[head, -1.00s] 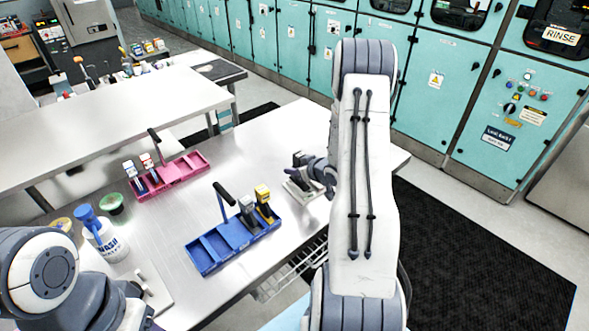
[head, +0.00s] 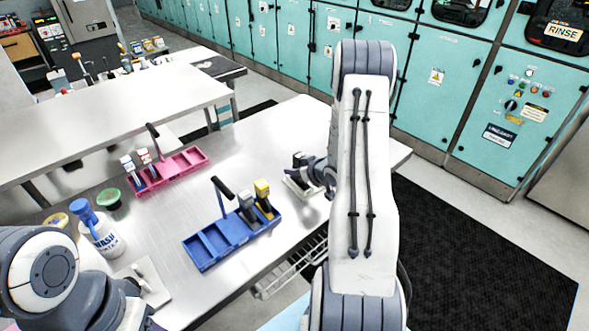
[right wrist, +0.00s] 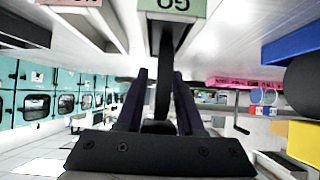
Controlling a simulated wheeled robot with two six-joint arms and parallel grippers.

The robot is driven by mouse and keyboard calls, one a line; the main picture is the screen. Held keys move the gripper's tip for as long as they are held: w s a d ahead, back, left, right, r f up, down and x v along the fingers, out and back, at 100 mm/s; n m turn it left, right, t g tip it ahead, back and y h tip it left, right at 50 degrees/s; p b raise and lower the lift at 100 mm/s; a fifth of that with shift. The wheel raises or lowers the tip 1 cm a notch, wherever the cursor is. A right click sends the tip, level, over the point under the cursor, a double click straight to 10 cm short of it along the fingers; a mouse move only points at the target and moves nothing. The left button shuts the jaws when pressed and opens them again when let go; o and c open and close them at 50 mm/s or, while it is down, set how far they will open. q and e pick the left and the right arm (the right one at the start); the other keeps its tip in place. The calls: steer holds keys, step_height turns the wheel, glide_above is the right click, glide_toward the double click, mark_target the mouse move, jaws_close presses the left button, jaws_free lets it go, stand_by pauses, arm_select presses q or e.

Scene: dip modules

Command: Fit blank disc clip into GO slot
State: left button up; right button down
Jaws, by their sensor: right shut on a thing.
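My right gripper (head: 303,160) is over a small pale block (head: 300,184) near the table's far right edge, partly hidden by my right arm. In the right wrist view its two fingers (right wrist: 158,95) are shut on a thin dark piece, the clip (right wrist: 162,75), seen edge-on. A green label reading GO (right wrist: 170,8), upside down, shows at the top, in line with the clip. I cannot tell whether the clip touches the slot, and its disc face is not visible.
A blue divided carrier (head: 208,257) with grey and yellow clips stands mid-table. A pink carrier (head: 186,161) is behind it. A spray bottle (head: 103,236), green pot (head: 109,199) and pale plate (head: 150,268) are at left. Bare table lies between the carriers.

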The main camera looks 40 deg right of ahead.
steer(key=shift+f, duration=0.3)
steer(key=shift+c, duration=2.3)
jaws_free()
steer(key=shift+r, duration=0.1)
steer(key=b+v, duration=0.1)
steer(key=v, duration=0.9)
steer(key=shift+s+r+b, duration=0.15)
steer(key=shift+b, duration=0.2)
steer(key=shift+a, duration=0.1)
